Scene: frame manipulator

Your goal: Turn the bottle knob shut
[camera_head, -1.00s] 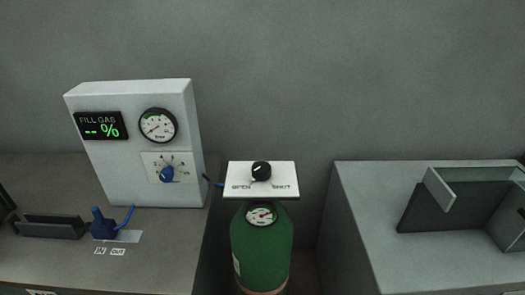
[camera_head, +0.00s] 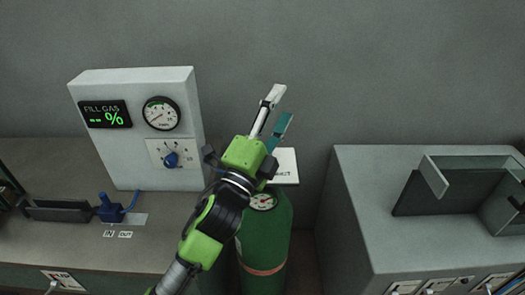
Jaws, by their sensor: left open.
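The green gas bottle (camera_head: 263,245) stands in the gap between two counters, with a round gauge (camera_head: 263,201) near its top. Above it is a white plate (camera_head: 287,167), mostly covered by my left arm; only its right part with the end of the "SHUT" label shows. The black knob on the plate is hidden behind my gripper. My left gripper (camera_head: 276,108) is open and empty, its fingers pointing up and slightly right, in front of the wall and over the plate in the picture. I cannot tell its distance to the knob. My right gripper is not in view.
On the left counter stands a white panel (camera_head: 135,165) with a "FILL GAS" display (camera_head: 104,115), a dial gauge (camera_head: 161,113) and a blue knob (camera_head: 171,160). A blue valve lever (camera_head: 109,209) sits near it. The right counter (camera_head: 375,215) holds a grey open frame (camera_head: 440,180).

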